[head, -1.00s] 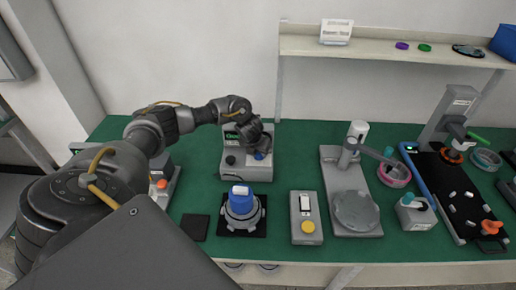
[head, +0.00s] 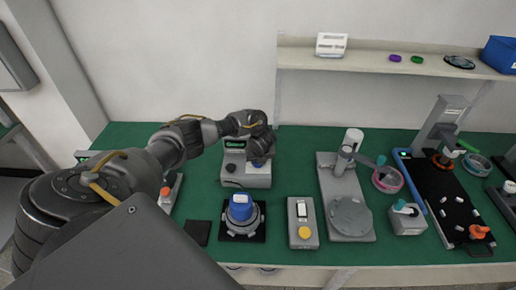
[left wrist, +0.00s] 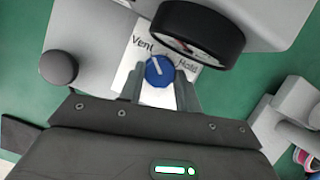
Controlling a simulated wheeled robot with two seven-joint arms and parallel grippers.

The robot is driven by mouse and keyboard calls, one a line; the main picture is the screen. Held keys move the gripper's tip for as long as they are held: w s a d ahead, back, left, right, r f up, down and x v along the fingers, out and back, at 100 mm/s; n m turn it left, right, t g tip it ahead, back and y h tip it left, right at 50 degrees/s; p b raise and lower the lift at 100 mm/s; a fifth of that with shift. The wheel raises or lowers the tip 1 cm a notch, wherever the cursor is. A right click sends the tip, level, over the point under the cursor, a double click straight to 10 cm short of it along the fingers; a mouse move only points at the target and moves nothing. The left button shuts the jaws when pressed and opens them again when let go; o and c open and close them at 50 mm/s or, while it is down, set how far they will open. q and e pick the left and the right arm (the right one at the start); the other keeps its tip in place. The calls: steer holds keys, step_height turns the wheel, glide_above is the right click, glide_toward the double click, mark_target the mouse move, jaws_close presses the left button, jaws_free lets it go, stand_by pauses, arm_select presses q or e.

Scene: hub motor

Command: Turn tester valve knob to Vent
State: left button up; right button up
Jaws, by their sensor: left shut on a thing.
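The tester (head: 235,181) is a grey box with a green-lit display on the green bench top. In the left wrist view its blue valve knob (left wrist: 159,71) sits on a white label plate marked "Vent" (left wrist: 141,45) at left and "Hold" (left wrist: 188,64) at right. The knob's white pointer line points up and slightly left, nearer the Vent side. My left gripper (left wrist: 161,88) is shut on the knob, a finger on either side. In the head view my left gripper (head: 259,156) covers most of the knob. My right gripper is not in view.
A round dark gauge (left wrist: 198,32) stands close above the knob, and a black knob (left wrist: 60,68) is to its left. A blue-capped hub motor (head: 241,207) stands in front of the tester. A grey switch box (head: 303,222) and a press stand (head: 350,215) are to the right.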

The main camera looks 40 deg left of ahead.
arm_select(q)
steer(key=shift+n, duration=0.3)
steer(key=o, duration=1)
steer(key=shift+c, duration=0.2)
steer(key=shift+r, duration=0.1)
steer(key=v, duration=0.5)
steer(key=shift+d+r+p, duration=0.1)
steer(key=shift+r+p, duration=0.05)
steer(key=shift+p, duration=0.15)
steer(key=p+v, duration=0.3)
steer(key=v, duration=0.2)
steer(key=shift+s+d+r, duration=0.1)
steer(key=shift+r, duration=0.05)
